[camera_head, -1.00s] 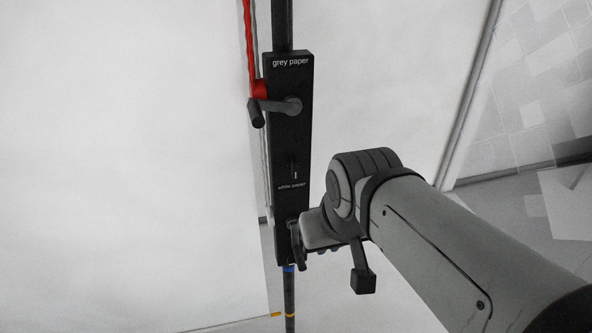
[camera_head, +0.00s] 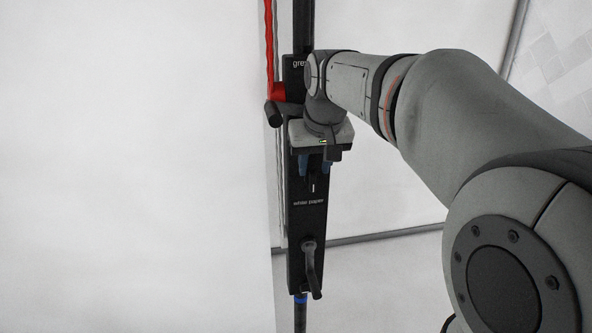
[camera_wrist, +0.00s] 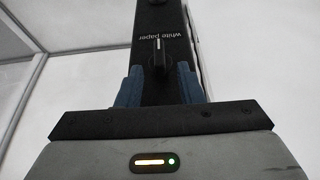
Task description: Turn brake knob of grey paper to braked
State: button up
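A black upright panel (camera_head: 293,225) carries the partly covered grey paper label (camera_head: 299,64) and, lower, the white paper label (camera_head: 308,202). A small black knob (camera_wrist: 158,58) sits on the panel above the white paper label. Its white line (camera_head: 313,187) runs along the panel's length. My gripper (camera_head: 314,172) is in front of the panel, its blue fingers pointing at it. In the wrist view, the fingers (camera_wrist: 160,72) are open, one on either side of the knob in the picture. I cannot tell whether they touch it. My gripper hides part of the knob in the head view.
The grey paper crank (camera_head: 273,114) sticks out left of my wrist, by a red chain (camera_head: 269,45). The white paper crank (camera_head: 312,268) hangs lower on the panel. A large white sheet (camera_head: 130,170) fills the left. Free room lies below my arm.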

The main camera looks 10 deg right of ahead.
aim_at(313, 172)
jog(key=shift+x, duration=2.2)
jog(key=shift+c, duration=0.4)
jog(key=c, duration=0.6)
